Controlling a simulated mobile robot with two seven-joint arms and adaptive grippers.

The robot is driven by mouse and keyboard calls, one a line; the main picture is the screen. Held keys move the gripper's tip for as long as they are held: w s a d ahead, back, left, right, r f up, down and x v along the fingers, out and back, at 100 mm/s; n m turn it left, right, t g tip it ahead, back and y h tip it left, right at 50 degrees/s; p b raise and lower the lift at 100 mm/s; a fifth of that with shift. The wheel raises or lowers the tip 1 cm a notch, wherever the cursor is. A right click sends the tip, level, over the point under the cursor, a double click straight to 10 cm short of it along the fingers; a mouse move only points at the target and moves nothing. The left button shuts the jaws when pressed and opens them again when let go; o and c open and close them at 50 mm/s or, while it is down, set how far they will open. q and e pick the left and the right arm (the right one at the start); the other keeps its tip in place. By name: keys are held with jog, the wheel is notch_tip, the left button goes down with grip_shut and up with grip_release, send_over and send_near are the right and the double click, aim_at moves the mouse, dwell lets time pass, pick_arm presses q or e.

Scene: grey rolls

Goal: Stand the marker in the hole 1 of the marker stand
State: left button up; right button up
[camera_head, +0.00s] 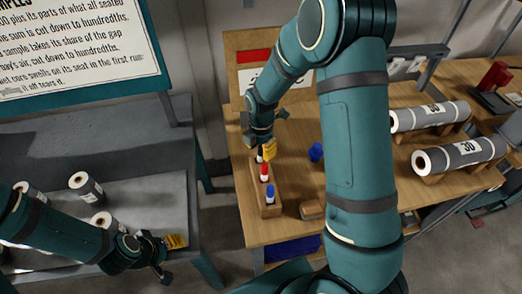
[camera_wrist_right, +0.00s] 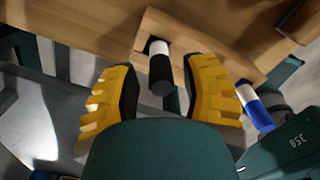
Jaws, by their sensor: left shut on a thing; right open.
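The wooden marker stand (camera_head: 258,203) stands on the table, and its edge shows in the right wrist view (camera_wrist_right: 190,35). A black-capped marker (camera_wrist_right: 161,72) with a white body stands in it at the far end. A red marker (camera_head: 265,171) is in the middle and a blue marker (camera_head: 270,195) at the near end. My right gripper (camera_head: 264,150) is open over the stand, its yellow fingers either side of the black-capped marker. My left gripper (camera_head: 172,243) is shut at lower left, away from the stand; what it holds cannot be made out. Hole numbers are not readable.
A blue object (camera_head: 316,152) and a small block (camera_head: 311,209) lie right of the stand. Large grey rolls (camera_head: 460,154) rest in wooden cradles farther right. Smaller rolls (camera_head: 86,186) stand on the grey bench at left. A gap separates bench and table.

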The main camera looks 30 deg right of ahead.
pick_arm(q)
jog(key=shift+s+f, duration=0.3)
jog(key=shift+f, duration=0.2)
pick_arm(e)
jog(key=r, duration=0.6)
jog(key=shift+s+d+r, duration=0.1)
jog(key=shift+s+r, duration=0.2)
jog(key=shift+r, duration=0.1)
pick_arm(q)
jog(key=shift+w+r, duration=0.1)
jog(key=shift+r, duration=0.05)
